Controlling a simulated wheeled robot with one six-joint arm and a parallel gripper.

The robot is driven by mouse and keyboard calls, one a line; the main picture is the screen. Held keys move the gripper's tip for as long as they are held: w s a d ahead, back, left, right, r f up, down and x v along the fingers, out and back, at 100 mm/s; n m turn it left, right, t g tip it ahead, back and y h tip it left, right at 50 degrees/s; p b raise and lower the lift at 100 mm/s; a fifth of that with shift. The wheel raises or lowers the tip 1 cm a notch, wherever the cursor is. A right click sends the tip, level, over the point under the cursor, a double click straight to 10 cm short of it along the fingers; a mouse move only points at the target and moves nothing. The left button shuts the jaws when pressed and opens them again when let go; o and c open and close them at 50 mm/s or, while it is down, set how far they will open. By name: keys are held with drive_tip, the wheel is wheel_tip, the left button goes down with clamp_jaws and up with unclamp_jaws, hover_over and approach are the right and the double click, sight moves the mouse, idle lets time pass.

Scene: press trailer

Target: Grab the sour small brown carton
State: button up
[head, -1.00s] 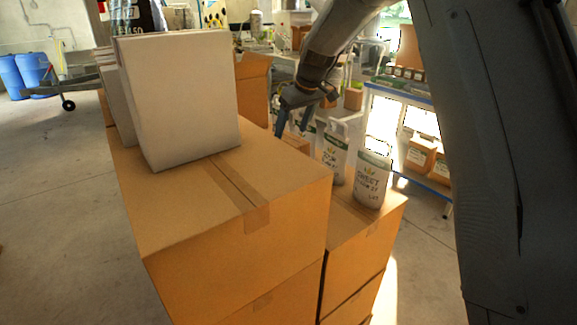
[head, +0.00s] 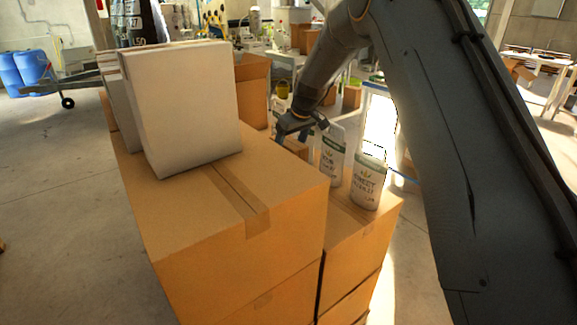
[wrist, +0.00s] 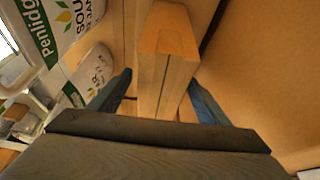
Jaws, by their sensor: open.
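A small brown carton (wrist: 165,50) lies between the two blue fingers of my gripper (wrist: 161,80) in the wrist view. My gripper is open, with a finger on each side of the carton; I cannot tell whether either touches it. In the head view my gripper (head: 291,139) points down behind the large box, and the carton (head: 297,147) shows only in part below it. A white bag (head: 332,162) with a green band stands right beside it. In the wrist view a bag (wrist: 62,22) reads "SOU", its last letters cut off.
A second bag (head: 368,187), reading "SWEET", stands nearer on the stacked boxes. A large cardboard box (head: 190,215) with a tall white carton (head: 190,105) on top stands left of my gripper. Another open brown box (head: 253,90) is behind.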

drive_tip(key=shift+f, duration=0.25)
idle(0.4)
clamp_jaws()
drive_tip(key=shift+w+r, duration=0.1)
drive_tip(key=shift+r, duration=0.05)
idle(0.4)
